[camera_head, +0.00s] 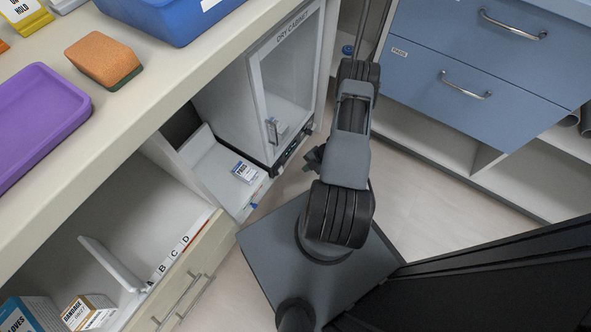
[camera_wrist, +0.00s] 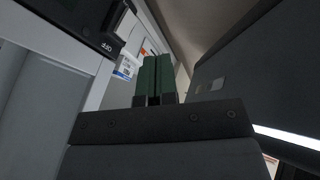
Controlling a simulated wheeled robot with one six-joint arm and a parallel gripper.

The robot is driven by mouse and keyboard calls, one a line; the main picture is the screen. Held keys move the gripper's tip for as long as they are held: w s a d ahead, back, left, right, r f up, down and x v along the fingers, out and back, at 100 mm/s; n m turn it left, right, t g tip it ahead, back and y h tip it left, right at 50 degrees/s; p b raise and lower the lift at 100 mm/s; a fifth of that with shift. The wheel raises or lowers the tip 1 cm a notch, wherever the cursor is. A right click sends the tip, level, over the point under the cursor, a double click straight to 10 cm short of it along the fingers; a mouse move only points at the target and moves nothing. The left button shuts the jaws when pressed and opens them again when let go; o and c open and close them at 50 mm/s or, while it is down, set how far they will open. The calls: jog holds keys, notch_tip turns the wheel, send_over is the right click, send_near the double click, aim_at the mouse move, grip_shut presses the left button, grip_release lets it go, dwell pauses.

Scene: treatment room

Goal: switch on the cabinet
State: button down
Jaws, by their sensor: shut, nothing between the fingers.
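The white dry cabinet (camera_head: 248,95) stands under the counter in the head view, labelled along its top edge. Its clear door (camera_head: 290,75) looks shut and has a metal handle. A dark control strip (camera_head: 293,150) runs along its lower front. The wrist view shows a dark panel (camera_wrist: 85,25) at the upper left with small lettering that looks like OFF. My gripper (camera_head: 312,160) is just right of the strip in the head view, apart from it as far as I can tell. Its green fingers (camera_wrist: 157,75) are together and empty in the wrist view.
An open shelf (camera_head: 215,165) with a small blue-and-white box (camera_head: 244,172) lies left of the cabinet. An open drawer (camera_head: 150,230) with lettered slots is at the lower left. Blue drawers (camera_head: 455,75) stand at the right. Floor (camera_head: 410,185) is clear between them.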

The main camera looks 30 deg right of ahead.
aim_at(281, 171)
jog(key=w+a+f+b, duration=0.5)
jog(key=w+a+f, duration=0.1)
jog(key=f, duration=0.2)
jog(key=shift+a, duration=0.2)
dwell(0.3)
jog(key=shift+w+a+f+b, duration=0.1)
jog(key=shift+w+f+b, duration=0.05)
jog(key=shift+w+b, duration=0.15)
